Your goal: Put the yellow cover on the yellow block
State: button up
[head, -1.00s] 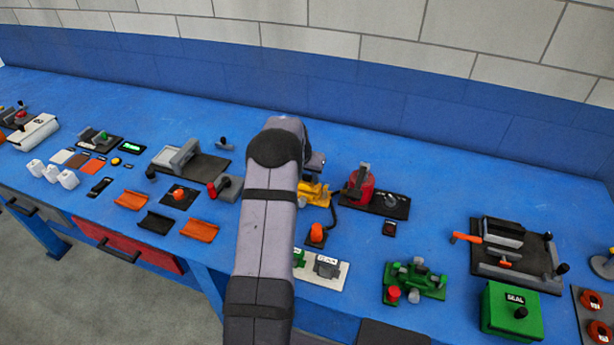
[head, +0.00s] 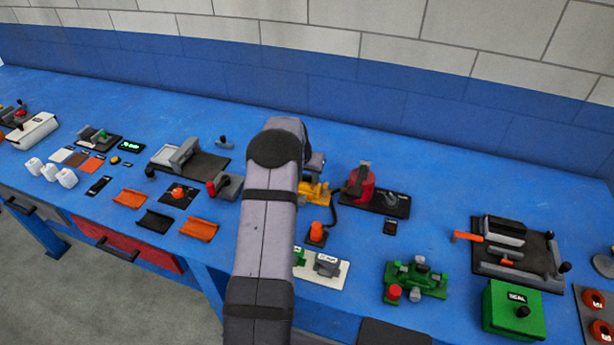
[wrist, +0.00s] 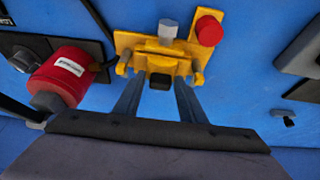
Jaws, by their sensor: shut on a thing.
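The yellow block (wrist: 128,41) sits on the blue bench, with a red knob (wrist: 209,31) and a grey post (wrist: 168,29) at its far side in the wrist view. It shows only partly beside my arm in the head view (head: 316,196). A yellow piece that looks like the cover (wrist: 168,61) lies over or against the block's near side. I cannot tell whether it is seated. My gripper (wrist: 160,80) is shut on the black knob (wrist: 160,81) of this piece. My arm hides much of this area in the head view.
A red cylinder (head: 361,186) on a black plate stands just right of the yellow block, with a dark hose near it. An orange knob (head: 317,232) is in front. A grey-handled fixture (head: 229,187) lies to the left. Blue bench is clear behind.

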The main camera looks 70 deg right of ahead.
aim_at(307, 176)
dwell(0.3)
jog(key=o, duration=1.5)
jog(key=shift+r, duration=0.15)
jog(key=shift+r+p, duration=2.55)
jog(key=shift+r, duration=1.55)
